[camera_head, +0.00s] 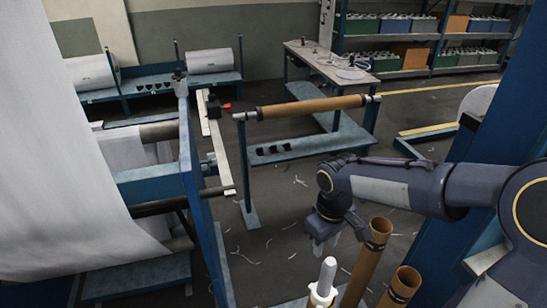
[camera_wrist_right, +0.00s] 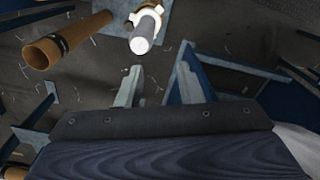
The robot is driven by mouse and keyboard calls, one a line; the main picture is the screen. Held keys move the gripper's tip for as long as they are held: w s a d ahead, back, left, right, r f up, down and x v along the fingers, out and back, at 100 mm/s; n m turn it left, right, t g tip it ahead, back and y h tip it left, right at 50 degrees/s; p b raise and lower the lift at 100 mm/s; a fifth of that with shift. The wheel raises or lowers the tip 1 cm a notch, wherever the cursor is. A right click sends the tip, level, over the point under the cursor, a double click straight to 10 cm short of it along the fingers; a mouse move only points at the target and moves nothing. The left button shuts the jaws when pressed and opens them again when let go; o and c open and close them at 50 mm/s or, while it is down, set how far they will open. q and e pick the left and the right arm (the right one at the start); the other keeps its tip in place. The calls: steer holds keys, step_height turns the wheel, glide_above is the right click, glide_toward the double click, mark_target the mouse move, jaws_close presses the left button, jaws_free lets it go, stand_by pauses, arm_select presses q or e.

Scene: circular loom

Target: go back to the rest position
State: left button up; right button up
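My right arm reaches in from the right in the head view. Its gripper (camera_head: 324,241) points down above the floor, beside a white rounded cylinder (camera_head: 327,276) on a white base. In the right wrist view the fingers of the right gripper (camera_wrist_right: 160,80) stand apart with nothing visible between them. The white cylinder (camera_wrist_right: 143,36) shows beyond the fingertips there, apart from them. My left arm and gripper are not in view.
Brown tubes (camera_head: 367,262) stand close to the right gripper. The blue loom frame (camera_head: 188,150) with white fabric (camera_head: 60,140) fills the left. A brown roll (camera_head: 311,107) lies across a blue stand. A small table (camera_head: 330,65) and shelves (camera_head: 405,48) are behind.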

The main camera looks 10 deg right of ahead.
steer(key=s+r+m+t+y, duration=0.2)
steer(key=s+m, duration=0.1)
steer(key=s, duration=0.5)
steer(key=s+a+r+m+t+y, duration=0.1)
steer(key=s+r+m+t, duration=0.2)
steer(key=s, duration=0.5)
steer(key=shift+r+t+y, duration=0.15)
steer(key=shift+t+y, duration=0.15)
steer(key=shift+y, duration=0.1)
